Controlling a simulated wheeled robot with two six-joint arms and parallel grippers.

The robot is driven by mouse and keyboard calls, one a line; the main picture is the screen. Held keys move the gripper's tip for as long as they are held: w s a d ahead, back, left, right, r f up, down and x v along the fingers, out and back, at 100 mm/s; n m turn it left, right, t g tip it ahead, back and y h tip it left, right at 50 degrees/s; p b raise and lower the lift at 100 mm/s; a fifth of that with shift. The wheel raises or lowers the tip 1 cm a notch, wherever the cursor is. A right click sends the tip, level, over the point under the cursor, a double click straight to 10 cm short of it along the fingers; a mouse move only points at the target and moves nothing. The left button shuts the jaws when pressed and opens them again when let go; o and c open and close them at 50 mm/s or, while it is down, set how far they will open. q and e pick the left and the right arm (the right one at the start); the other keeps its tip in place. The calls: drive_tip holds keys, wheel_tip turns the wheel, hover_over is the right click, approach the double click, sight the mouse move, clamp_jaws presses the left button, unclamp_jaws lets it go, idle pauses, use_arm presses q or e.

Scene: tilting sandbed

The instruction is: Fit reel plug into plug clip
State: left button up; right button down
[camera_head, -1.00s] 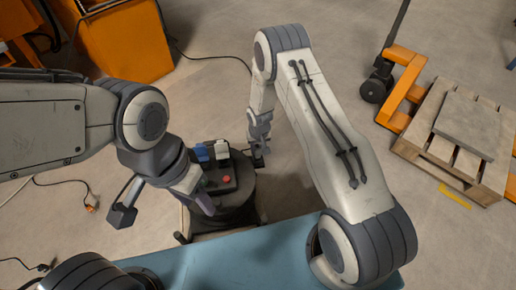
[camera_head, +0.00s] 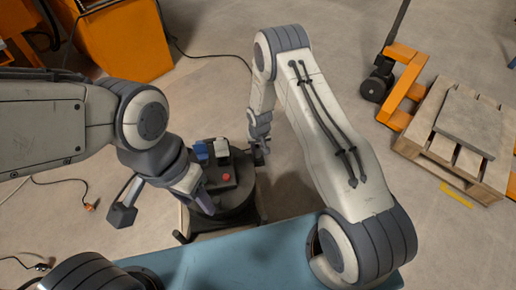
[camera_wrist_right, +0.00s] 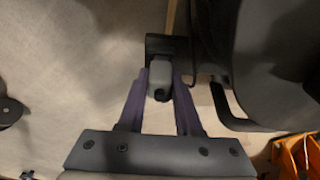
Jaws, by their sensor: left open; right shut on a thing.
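A black cable reel (camera_head: 240,198) stands on the floor just beyond the blue surface, with a blue and a pale lid and a red button on its top. My right gripper (camera_head: 258,146) is at the reel's right side. In the right wrist view its purple fingers (camera_wrist_right: 161,88) are shut on a grey plug (camera_wrist_right: 159,76). A dark block (camera_wrist_right: 166,45) touches or overlaps the plug's far end; I cannot tell whether it is the clip or how far the plug sits in it. My left gripper (camera_head: 206,197) is open above the reel's near left side.
The blue surface (camera_head: 240,262) lies in front. An orange cabinet (camera_head: 122,40) is at the back left. A wooden pallet (camera_head: 445,160) with a slab and an orange pallet truck (camera_head: 403,85) are at the right. Loose cables lie on the floor at the left.

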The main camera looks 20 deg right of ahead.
drive_tip(key=shift+f+b, duration=0.55)
drive_tip(key=shift+f, duration=0.05)
drive_tip(key=shift+c, duration=0.2)
unclamp_jaws()
wheel_tip(320, 180, up, 8)
drive_tip(key=p, duration=0.6)
idle(0.6)
idle(0.3)
